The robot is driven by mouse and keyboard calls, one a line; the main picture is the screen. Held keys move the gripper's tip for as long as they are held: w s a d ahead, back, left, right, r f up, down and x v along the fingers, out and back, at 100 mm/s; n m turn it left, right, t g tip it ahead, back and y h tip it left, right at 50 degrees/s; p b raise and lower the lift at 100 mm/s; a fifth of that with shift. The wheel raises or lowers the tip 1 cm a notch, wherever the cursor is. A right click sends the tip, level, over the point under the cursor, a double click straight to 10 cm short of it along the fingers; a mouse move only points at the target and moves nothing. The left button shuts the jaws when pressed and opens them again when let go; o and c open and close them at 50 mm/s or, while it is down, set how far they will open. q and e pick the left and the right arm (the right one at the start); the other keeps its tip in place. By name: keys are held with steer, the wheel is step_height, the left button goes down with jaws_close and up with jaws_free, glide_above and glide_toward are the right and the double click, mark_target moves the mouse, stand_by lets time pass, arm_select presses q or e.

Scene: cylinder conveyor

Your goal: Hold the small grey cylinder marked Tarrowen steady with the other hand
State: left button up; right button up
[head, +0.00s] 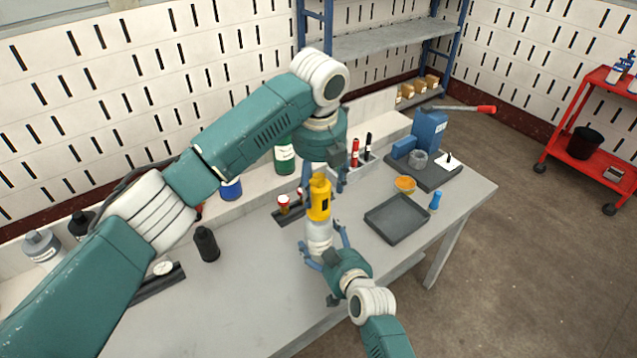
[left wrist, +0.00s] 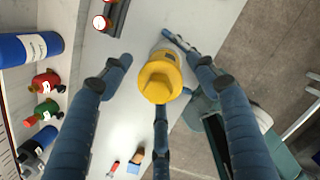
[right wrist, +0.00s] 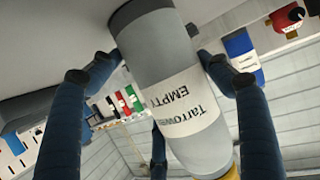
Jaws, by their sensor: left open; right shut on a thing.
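The small grey cylinder marked Tarrowen (head: 319,240) stands roughly upright over the table's front part, its yellow top (head: 319,203) upward. In the right wrist view the cylinder (right wrist: 165,95) fills the middle, with a white label reading "Tarrowen EMPTY". My right gripper (head: 326,248) is shut on its grey body from the front. My left gripper (head: 322,178) is open just above the yellow top. In the left wrist view its fingers are spread around the yellow top (left wrist: 160,82) with gaps between. Whether the cylinder's base touches the table is hidden.
A dark rack with red-and-white pieces (head: 284,204) is close behind left. A black bottle (head: 206,244) stands further left. The table's front middle is clear.

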arm_select(q)
steer(key=m+h, duration=0.1)
steer(key=m, duration=0.5)
steer(key=shift+f, duration=0.15)
stand_by(0.4)
steer(key=shift+f, duration=1.15)
steer(key=c, duration=1.4)
steer(key=n, duration=0.5)
steer(key=shift+d+r+y, duration=0.1)
steer(key=shift+d+y, duration=0.1)
steer(key=shift+y, duration=0.2)
steer(key=shift+w+n, duration=0.1)
steer(key=shift+n, duration=0.4)
